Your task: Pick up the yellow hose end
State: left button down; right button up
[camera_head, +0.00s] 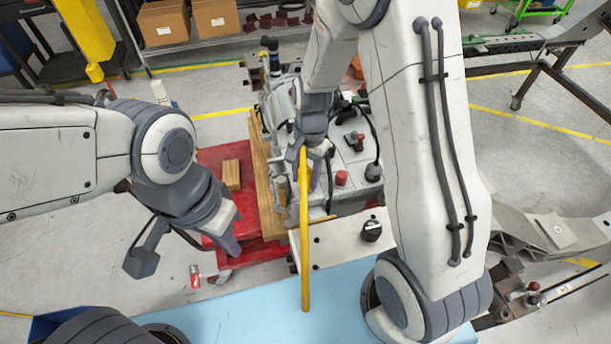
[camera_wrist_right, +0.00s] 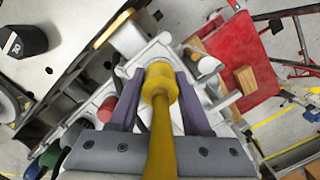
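The yellow hose end (camera_head: 304,235) is a long, thin yellow piece that runs from my right gripper toward the bottom of the head view. In the right wrist view the hose end (camera_wrist_right: 161,110) has a thick collar between the two fingers. My right gripper (camera_wrist_right: 160,92) appears shut on it, with a finger against each side. In the head view this gripper (camera_head: 308,155) is over the grey machine block (camera_head: 347,190). My left gripper (camera_head: 188,254) is open and empty at the left, its fingers wide apart near the red cart.
A red cart (camera_head: 215,165) with a wooden block (camera_head: 231,174) stands left of the machine block. A white plate (camera_head: 335,243) with a black knob (camera_head: 371,231) lies in front. A light-blue surface (camera_head: 250,315) is at the bottom. Metal frames stand at the right.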

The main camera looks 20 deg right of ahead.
aim_at(303, 170)
grip_shut()
jog(key=shift+r, duration=0.15)
jog(key=shift+w+r, duration=0.1)
jog(key=shift+r, duration=0.15)
jog(key=r, duration=0.3)
jog(key=shift+s+a+r+b, duration=0.2)
jog(key=shift+a+r+b, duration=0.05)
jog(key=shift+r+b, duration=0.15)
jog(key=s+a+r+b, duration=0.1)
jog(key=s+a+r, duration=0.5)
jog(key=s+a, duration=0.2)
jog(key=shift+r, duration=0.25)
jog(key=shift+d+f, duration=0.1)
